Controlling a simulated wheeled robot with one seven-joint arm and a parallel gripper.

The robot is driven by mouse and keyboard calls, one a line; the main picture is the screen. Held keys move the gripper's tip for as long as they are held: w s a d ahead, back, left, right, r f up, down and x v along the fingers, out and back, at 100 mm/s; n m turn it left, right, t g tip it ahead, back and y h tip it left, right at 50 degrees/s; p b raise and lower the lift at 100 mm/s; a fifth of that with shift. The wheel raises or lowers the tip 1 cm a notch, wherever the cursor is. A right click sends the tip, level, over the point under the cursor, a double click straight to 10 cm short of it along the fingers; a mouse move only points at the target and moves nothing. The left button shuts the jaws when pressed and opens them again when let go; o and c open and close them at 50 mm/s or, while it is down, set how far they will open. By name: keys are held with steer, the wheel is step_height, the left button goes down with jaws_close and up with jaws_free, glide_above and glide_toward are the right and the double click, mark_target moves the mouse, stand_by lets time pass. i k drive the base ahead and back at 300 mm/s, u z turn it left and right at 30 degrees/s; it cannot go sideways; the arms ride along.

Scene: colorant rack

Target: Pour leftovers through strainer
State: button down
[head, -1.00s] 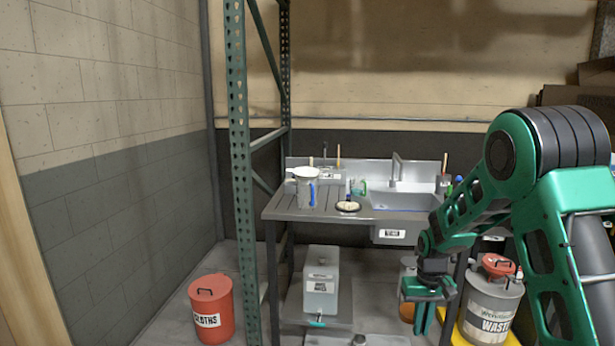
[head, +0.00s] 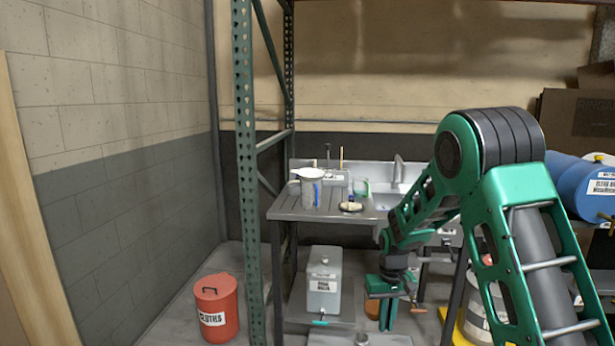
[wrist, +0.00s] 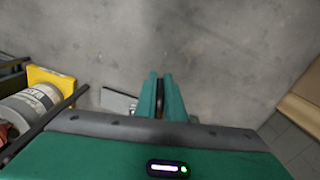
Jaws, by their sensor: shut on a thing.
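My gripper (head: 388,318) hangs low in front of the sink bench, fingers pointing down. In the wrist view my gripper (wrist: 160,82) has its fingers close together on a small dark thing (wrist: 160,104), mostly hidden between them; I cannot tell what it is. A pale container (head: 308,191) with a blue stripe stands on the bench's left part. A white round top (head: 307,173), possibly the strainer, sits over it. A small dark round dish (head: 351,206) with pale contents lies to its right. My gripper is apart from all of these.
The metal sink bench (head: 290,207) stands behind my arm. A green rack post (head: 246,150) rises at left. A red cloths bin (head: 217,310) and a grey waste container (head: 323,272) stand low. A blue drum (head: 575,185) is at right. Bare floor (wrist: 220,50) lies below my gripper.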

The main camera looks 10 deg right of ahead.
mark_target(308, 174)
steer(key=u, duration=0.05)
steer(key=i, duration=1)
steer(key=z, duration=0.05)
